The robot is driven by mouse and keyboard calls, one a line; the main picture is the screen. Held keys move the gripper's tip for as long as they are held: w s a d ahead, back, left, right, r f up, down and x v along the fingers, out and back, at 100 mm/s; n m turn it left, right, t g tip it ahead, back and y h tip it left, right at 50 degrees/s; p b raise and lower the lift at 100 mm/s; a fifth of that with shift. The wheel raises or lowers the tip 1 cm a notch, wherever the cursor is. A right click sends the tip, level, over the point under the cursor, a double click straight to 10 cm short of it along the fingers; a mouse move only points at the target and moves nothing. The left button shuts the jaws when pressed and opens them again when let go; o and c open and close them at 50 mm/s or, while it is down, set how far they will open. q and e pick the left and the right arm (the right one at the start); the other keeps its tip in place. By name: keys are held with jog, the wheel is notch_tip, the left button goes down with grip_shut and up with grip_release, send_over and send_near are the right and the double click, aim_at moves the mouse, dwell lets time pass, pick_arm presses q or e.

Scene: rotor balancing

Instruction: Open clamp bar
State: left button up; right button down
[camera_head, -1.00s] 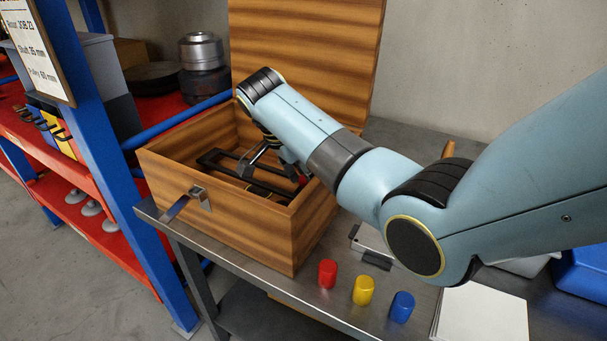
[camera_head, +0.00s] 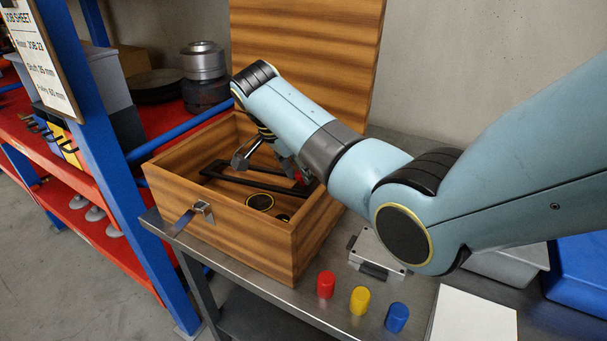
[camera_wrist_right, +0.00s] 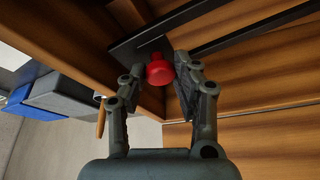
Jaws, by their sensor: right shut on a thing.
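The black clamp bar (camera_head: 250,184) is a narrow frame inside the open wooden box (camera_head: 215,213), near its right part. It also shows in the wrist view (camera_wrist_right: 210,25). A red knob (camera_wrist_right: 160,70) is at one end of the bar; a little red shows in the head view (camera_head: 299,178). My right gripper (camera_head: 268,164) reaches into the box from above. In the wrist view its fingers (camera_wrist_right: 157,82) stand either side of the red knob, shut on it. My forearm hides part of the box's right side. My left gripper is not in view.
The box lid (camera_head: 310,55) stands open behind. A metal latch (camera_head: 195,212) hangs on the front wall. A gold-rimmed dark disc (camera_head: 260,201) lies inside. Red (camera_head: 326,285), yellow (camera_head: 360,300) and blue (camera_head: 397,317) cylinders stand on the bench. A shelf rack (camera_head: 80,150) is left.

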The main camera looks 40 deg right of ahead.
pick_arm(q)
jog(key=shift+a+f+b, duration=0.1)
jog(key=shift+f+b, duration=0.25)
jog(key=shift+b, duration=0.55)
pick_arm(e)
jog(key=w+a+r+g, duration=0.1)
jog(key=w+r, duration=0.2)
jog(key=r, duration=0.3)
jog(key=w+a+r+g+h, duration=0.1)
jog(key=w+a+r, duration=0.1)
jog(key=r, duration=0.3)
jog(key=shift+w+r+n, duration=0.3)
jog(key=shift+w+r, duration=0.05)
jog(key=shift+w, duration=0.5)
